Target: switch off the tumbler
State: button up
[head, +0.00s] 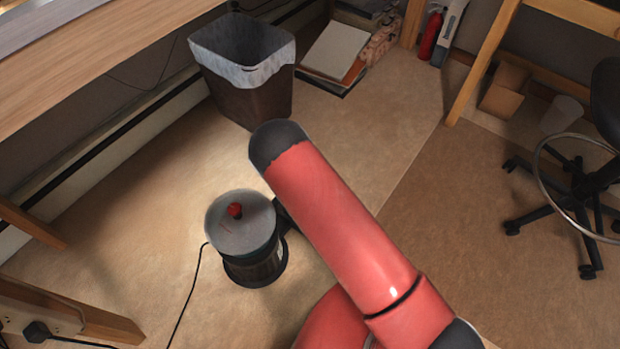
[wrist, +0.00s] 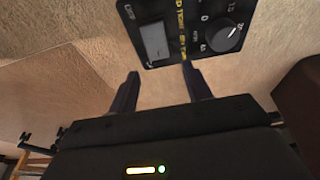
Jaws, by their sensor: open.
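The tumbler (head: 245,228) stands on the floor in the head view, with a pale round lid, a red knob (head: 235,210) on top and a dark base. In the wrist view its dark control panel (wrist: 183,55) shows a grey rectangular part (wrist: 154,41), yellow lettering and a round dial (wrist: 222,35). My gripper (wrist: 160,70) is open and empty, its two fingers apart at the lower edge of the panel. I cannot tell whether a fingertip touches it.
A bin (head: 245,85) with a white liner stands behind the tumbler. A black cord (head: 188,295) runs from the tumbler across the floor. A wooden table (head: 90,50) is at upper left, a wheeled chair (head: 585,190) at right.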

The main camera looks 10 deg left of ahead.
notch_tip(320, 180, up, 17)
jog(key=shift+f+p, duration=0.15)
jog(key=shift+p, duration=0.15)
dwell(0.4)
jog(key=s+d+r+y, duration=0.1)
jog(key=d+r, duration=0.4)
jog(key=r, duration=0.3)
jog(key=s+d+r+n+y, duration=0.1)
jog(key=d+r, duration=0.4)
jog(key=r, duration=0.4)
jog(key=s+d+r+y, duration=0.1)
jog(key=d+r, duration=0.4)
jog(key=r, duration=0.3)
jog(key=s+d+r+n+t+h, duration=0.1)
jog(key=s+d+r, duration=0.4)
jog(key=s+d, duration=0.2)
jog(key=s+d+r+n+t, duration=0.1)
jog(key=s+d+r+n, duration=0.1)
jog(key=s+d+r, duration=0.4)
jog(key=s+d, duration=0.1)
jog(key=s, duration=0.4)
jog(key=shift+d+n+t+h, duration=0.15)
jog(key=shift+n+t+h, duration=0.15)
jog(key=shift+t+h, duration=0.1)
